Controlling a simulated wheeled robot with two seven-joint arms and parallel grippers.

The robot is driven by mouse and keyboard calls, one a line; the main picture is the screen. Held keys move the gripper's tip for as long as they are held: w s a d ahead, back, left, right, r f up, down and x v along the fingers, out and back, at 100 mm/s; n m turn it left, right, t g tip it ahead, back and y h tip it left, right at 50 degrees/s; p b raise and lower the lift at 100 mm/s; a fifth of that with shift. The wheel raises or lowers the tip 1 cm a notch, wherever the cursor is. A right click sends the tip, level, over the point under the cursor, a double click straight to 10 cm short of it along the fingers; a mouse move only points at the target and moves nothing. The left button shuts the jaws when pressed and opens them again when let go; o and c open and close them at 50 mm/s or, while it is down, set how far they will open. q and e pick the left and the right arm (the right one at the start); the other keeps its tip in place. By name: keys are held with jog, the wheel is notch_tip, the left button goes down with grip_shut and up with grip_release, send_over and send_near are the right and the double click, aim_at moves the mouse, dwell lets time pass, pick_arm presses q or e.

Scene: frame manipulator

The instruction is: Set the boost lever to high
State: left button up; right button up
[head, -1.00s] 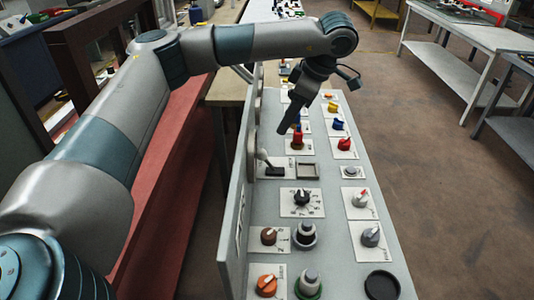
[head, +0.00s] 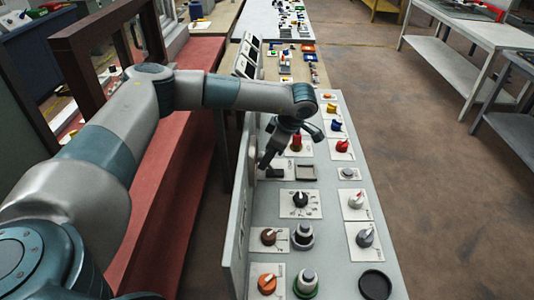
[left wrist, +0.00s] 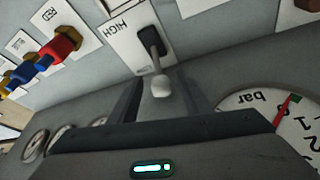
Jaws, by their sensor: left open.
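The boost lever is a pale grey handle with a rounded knob (left wrist: 161,86) rising from a black slotted base (left wrist: 151,41). It sits on a white plate (left wrist: 122,37) that reads HIGH along one side. In the left wrist view the knob lies between the two fingers of my left gripper (left wrist: 159,95). The fingers are open, with gaps on both sides of the knob. In the head view my left gripper (head: 264,163) covers the handle; the dark base (head: 275,173) shows beside it. My right gripper is not in view.
Free floor lies to the right.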

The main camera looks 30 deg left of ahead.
pick_arm(q)
jog(key=shift+a+f, duration=0.25)
jog(key=shift+f, duration=0.35)
grip_shut()
